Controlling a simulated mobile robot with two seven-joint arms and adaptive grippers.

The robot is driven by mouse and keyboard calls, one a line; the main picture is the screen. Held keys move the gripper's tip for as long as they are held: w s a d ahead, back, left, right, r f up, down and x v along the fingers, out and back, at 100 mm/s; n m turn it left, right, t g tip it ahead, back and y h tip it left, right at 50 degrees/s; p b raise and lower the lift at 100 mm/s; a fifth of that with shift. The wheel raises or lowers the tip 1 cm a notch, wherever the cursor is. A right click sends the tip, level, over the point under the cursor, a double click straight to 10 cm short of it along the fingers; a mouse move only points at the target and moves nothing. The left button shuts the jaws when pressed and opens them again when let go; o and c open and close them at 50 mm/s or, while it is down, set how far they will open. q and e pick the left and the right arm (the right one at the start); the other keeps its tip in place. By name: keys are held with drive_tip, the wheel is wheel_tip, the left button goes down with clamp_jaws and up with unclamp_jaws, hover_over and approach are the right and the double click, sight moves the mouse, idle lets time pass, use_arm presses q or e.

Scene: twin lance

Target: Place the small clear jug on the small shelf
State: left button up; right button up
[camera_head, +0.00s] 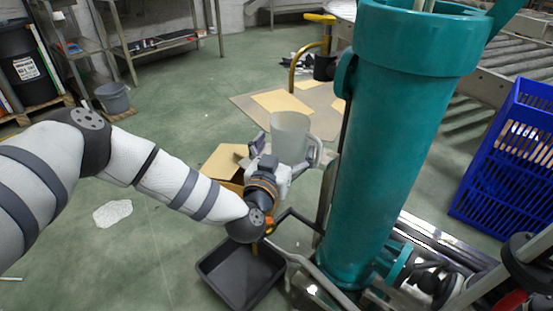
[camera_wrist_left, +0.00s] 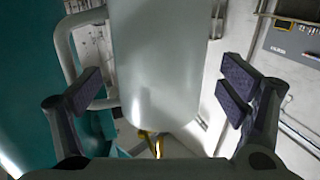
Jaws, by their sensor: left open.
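The clear jug (camera_head: 290,135) is a pale, translucent vessel with its handle on the right in the head view. In the left wrist view the jug (camera_wrist_left: 160,65) fills the middle, its handle on the left. My left gripper (camera_head: 292,156) is open, with its two fingers on either side of the jug. In the wrist view a gap shows between each dark finger pad and the jug wall. What supports the jug from below is hidden. A metal shelf (camera_head: 160,42) stands at the far upper left; I cannot tell if it is the small shelf. My right gripper is not in view.
A large teal column (camera_head: 395,150) stands close to the right of the jug. A black tray (camera_head: 240,275) lies below my left wrist. A blue crate (camera_head: 510,160) is at right, a grey bucket (camera_head: 114,97) at left.

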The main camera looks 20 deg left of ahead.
use_arm(q)
drive_tip(key=s+p, duration=0.1)
drive_tip(key=s, duration=0.7)
drive_tip(key=shift+s+d, duration=0.2)
drive_tip(key=shift+s, duration=0.2)
drive_tip(key=shift+r, duration=0.1)
